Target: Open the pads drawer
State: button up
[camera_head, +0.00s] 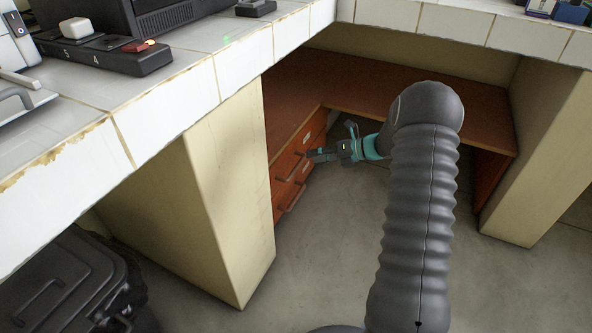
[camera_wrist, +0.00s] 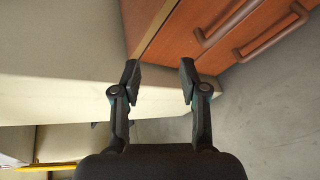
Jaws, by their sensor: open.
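A reddish-brown wooden drawer unit (camera_head: 279,158) stands under the counter, its fronts facing right, with pale labels too small to read. I cannot tell which drawer is the pads drawer. Two bar handles show in the wrist view, one upper left (camera_wrist: 228,23) and one lower right (camera_wrist: 272,36). My gripper (camera_head: 311,155) is close in front of the drawer fronts. In the wrist view my gripper (camera_wrist: 160,72) is open and empty, its fingers apart, with both handles to the upper right of the fingertips and not between them.
A cream pillar (camera_head: 205,190) stands left of the drawers, and another pillar (camera_head: 540,150) is at the right. A tiled counter (camera_head: 160,95) overhangs at the left. A black bin (camera_head: 65,285) is at lower left. Grey floor (camera_head: 310,265) is clear.

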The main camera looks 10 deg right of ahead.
aim_at(296, 167)
jog(key=w+d+f+m+t, duration=0.2)
jog(key=d+f+m, duration=0.15)
jog(key=f, duration=0.25)
jog(key=w+d+f+m+t, duration=0.2)
jog(key=d+f+m, duration=0.1)
jog(key=f+m, duration=0.25)
jog(key=shift+n, duration=0.3)
jog(key=b+x, duration=0.2)
jog(key=x, duration=1.2)
jog(key=shift+a+f, duration=0.15)
jog(key=shift+f, duration=0.05)
grip_shut()
